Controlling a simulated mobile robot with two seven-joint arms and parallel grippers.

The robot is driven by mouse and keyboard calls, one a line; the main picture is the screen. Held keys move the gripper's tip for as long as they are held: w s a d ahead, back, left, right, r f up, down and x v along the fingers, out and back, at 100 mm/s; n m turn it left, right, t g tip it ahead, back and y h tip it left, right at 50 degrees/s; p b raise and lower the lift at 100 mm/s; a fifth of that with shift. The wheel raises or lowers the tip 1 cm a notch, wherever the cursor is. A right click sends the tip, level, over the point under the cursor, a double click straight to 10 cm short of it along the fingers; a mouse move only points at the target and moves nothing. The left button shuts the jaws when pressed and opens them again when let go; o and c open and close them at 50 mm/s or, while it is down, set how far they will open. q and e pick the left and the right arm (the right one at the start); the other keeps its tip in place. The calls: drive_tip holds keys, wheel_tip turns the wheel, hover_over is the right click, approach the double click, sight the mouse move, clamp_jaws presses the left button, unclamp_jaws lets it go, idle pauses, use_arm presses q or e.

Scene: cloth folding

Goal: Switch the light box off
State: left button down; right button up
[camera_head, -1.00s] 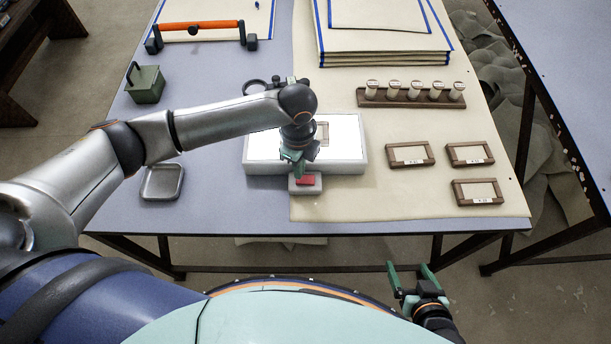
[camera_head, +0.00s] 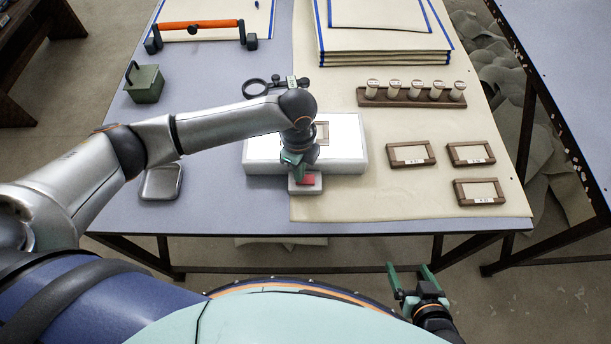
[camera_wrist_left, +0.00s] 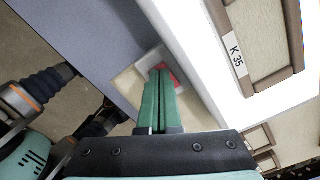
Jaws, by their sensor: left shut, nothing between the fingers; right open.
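The light box (camera_head: 347,155) glows white on the table, with a small wooden frame on its top. Its switch, a red rocker (camera_head: 306,181) on a pale block (camera_head: 312,190), sits at the box's front edge. My left gripper (camera_head: 298,178) is shut and empty, pointing down at the red switch. In the left wrist view its fingertips (camera_wrist_left: 161,72) overlap the red switch (camera_wrist_left: 171,76), hiding part of it; I cannot tell whether they touch. The lit box (camera_wrist_left: 200,62) also shows there. My right gripper (camera_head: 410,279) is open and empty, in front of the table.
Several wooden frames (camera_head: 410,154) lie right of the box. A rack of vials (camera_head: 410,97) stands behind them. A metal tray (camera_head: 161,182) and green box (camera_head: 145,84) are on the left. A magnifier (camera_head: 256,87) lies behind the light box.

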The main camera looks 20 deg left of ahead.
use_arm(q)
drive_tip(key=shift+f, duration=0.15)
wheel_tip(320, 180, up, 5)
drive_tip(key=p, duration=0.5)
drive_tip(key=shift+p, duration=0.35)
drive_tip(key=shift+r+p, duration=0.65)
drive_tip(key=shift+r, duration=0.45)
drive_tip(key=shift+f, duration=0.1)
